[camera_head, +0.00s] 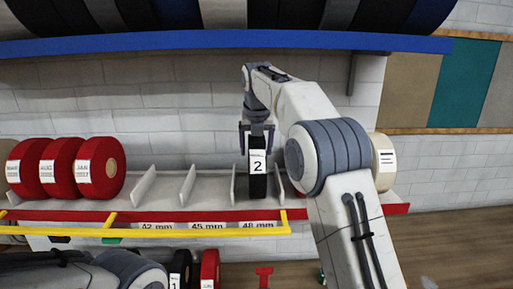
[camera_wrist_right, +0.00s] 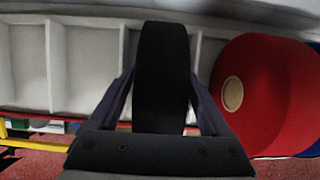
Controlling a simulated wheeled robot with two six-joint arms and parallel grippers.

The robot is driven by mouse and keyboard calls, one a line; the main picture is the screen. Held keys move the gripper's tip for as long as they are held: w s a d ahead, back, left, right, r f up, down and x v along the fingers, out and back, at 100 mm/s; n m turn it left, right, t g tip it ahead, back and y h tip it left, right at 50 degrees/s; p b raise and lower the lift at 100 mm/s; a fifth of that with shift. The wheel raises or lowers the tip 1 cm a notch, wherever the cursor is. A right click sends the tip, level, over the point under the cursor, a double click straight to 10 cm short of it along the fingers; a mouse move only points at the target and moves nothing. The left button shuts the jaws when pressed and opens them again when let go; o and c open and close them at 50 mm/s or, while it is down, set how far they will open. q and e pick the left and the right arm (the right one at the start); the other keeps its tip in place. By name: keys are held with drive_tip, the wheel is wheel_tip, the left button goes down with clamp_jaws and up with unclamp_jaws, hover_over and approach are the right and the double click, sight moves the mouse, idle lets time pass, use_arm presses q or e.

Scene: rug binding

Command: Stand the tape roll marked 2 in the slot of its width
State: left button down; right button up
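The black tape roll marked 2 (camera_head: 257,186) stands upright between two dividers of the white shelf, at the slot labelled 48 mm (camera_head: 257,224). My right gripper (camera_head: 257,132) is above it with a finger on each side, closed on its upper part. In the right wrist view the roll (camera_wrist_right: 162,75) fills the space between the fingers. I cannot tell whether its underside touches the slot floor. The slots labelled 45 mm (camera_head: 207,225) and 42 mm (camera_head: 157,226) are empty. My left arm shows at the lower left; its gripper is out of view.
Several red rolls (camera_head: 98,170) stand at the shelf's left. A large red roll (camera_wrist_right: 270,95) is right of the held roll in the wrist view. A cream roll (camera_head: 383,160) is behind my right arm. A yellow rail (camera_head: 120,233) runs in front; a blue shelf (camera_head: 220,43) hangs above.

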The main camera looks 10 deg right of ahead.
drive_tip(key=shift+r, duration=0.1)
drive_tip(key=shift+s+r+b, duration=0.15)
drive_tip(key=shift+r+b, duration=0.15)
drive_tip(key=shift+r, duration=0.2)
drive_tip(key=b, duration=0.9)
approach(258, 175)
drive_tip(key=x, duration=0.5)
drive_tip(key=shift+w+d+f, duration=0.1)
drive_tip(key=shift+w, duration=0.3)
drive_tip(key=shift+s, duration=0.4)
drive_tip(key=s+a+f+m, duration=0.1)
drive_tip(key=a, duration=0.1)
drive_tip(key=s+a+f+m, duration=0.2)
drive_tip(key=s+a+f+m+y, duration=0.1)
drive_tip(key=s+a+f+m, duration=0.1)
drive_tip(key=shift+a+f+g, duration=0.2)
drive_tip(key=shift+f+g, duration=0.05)
drive_tip(key=shift+g, duration=0.15)
drive_tip(key=s+a+f+m+g, duration=0.1)
drive_tip(key=s+a+f+m, duration=0.1)
drive_tip(key=s+f+m, duration=0.8)
drive_tip(key=s+a+f+m+g+y, duration=0.1)
drive_tip(key=s+a+f+m+g, duration=0.1)
drive_tip(key=s+f+m, duration=0.9)
drive_tip(key=s, duration=0.6)
drive_tip(key=shift+f+g, duration=0.3)
